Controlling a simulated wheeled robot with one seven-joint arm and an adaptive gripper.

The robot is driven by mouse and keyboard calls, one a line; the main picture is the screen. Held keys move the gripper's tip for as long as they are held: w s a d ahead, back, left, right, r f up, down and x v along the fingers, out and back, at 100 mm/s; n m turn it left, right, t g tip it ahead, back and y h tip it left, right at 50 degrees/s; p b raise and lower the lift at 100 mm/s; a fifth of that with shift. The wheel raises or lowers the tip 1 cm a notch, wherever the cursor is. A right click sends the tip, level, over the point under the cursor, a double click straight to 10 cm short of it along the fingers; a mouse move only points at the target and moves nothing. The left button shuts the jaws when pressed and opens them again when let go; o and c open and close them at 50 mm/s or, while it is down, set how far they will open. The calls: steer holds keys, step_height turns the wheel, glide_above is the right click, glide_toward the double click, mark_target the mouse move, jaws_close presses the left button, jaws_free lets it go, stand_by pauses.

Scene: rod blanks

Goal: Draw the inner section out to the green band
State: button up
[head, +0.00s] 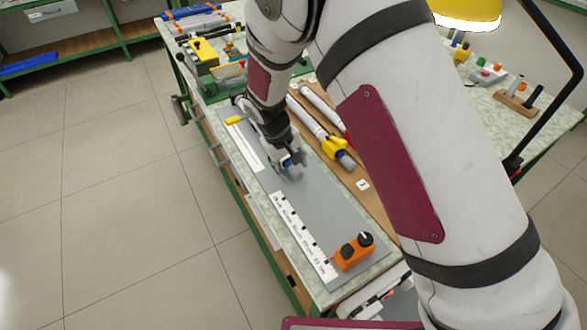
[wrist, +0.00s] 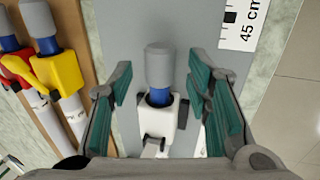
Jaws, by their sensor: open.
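A rod with a white body (wrist: 158,124), a short blue section (wrist: 158,97) and a grey end cap (wrist: 159,66) lies on the grey mat (head: 319,217). My gripper (wrist: 158,100) is open, with one teal-padded finger on each side of the rod's white end and blue section. Gaps show between the fingers and the rod. In the head view my gripper (head: 289,165) is low over the mat, and it and my arm hide most of this rod. I see no green band on it.
A brown board beside the mat holds white rods, one with a yellow clamp (head: 334,147) and one with red. A marked scale (head: 303,238) reading 45 cm runs along the mat. An orange block (head: 354,252) with black knobs stands at the mat's near end.

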steer(key=shift+x, duration=0.95)
